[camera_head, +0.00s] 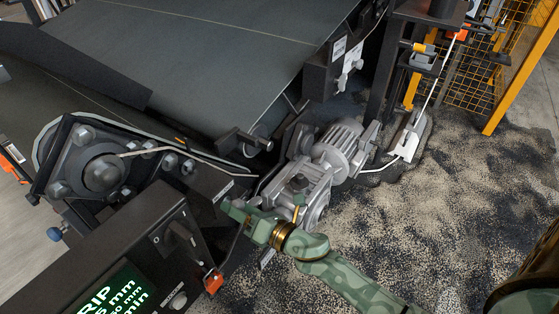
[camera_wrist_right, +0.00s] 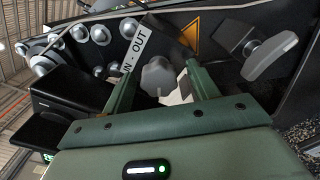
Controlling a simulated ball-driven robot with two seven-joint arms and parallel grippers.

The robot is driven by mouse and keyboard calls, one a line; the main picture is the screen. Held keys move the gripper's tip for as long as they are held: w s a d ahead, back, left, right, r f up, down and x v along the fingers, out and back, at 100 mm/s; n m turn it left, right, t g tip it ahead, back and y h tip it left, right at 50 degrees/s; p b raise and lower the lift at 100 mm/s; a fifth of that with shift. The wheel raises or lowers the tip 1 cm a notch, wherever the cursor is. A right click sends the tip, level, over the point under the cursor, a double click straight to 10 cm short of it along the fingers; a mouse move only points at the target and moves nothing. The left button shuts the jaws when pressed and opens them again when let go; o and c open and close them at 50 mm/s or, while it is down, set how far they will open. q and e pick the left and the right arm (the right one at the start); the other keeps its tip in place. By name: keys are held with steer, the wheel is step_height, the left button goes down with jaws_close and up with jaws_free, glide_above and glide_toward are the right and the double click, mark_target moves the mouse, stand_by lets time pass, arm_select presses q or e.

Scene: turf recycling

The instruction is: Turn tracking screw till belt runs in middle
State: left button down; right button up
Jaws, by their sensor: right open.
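The tracking screw appears as a grey lobed knob (camera_wrist_right: 157,76) in the right wrist view, beside a white label reading "IN - OUT" (camera_wrist_right: 135,48). My right gripper (camera_wrist_right: 164,68) is open, with one finger on each side of the knob and gaps showing at both sides. In the head view my right gripper (camera_head: 230,207) is at the dark frame below the roller bearing (camera_head: 102,172) and hides the knob. The wide dark belt (camera_head: 200,60) runs across the top; its position across the roller is unclear. My left gripper is not in view.
A grey motor and gearbox (camera_head: 338,150) stand just right of my right gripper. Granules (camera_head: 370,235) cover the floor. A yellow mesh guard (camera_head: 472,75) stands at upper right.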

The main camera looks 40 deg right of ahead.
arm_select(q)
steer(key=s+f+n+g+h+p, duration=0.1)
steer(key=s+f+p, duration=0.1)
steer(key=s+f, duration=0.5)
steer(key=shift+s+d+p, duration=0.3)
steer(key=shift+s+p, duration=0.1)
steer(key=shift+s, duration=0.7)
arm_select(e)
steer(key=v, duration=1.5)
steer(key=shift+s, duration=0.35)
steer(key=shift+d, duration=0.15)
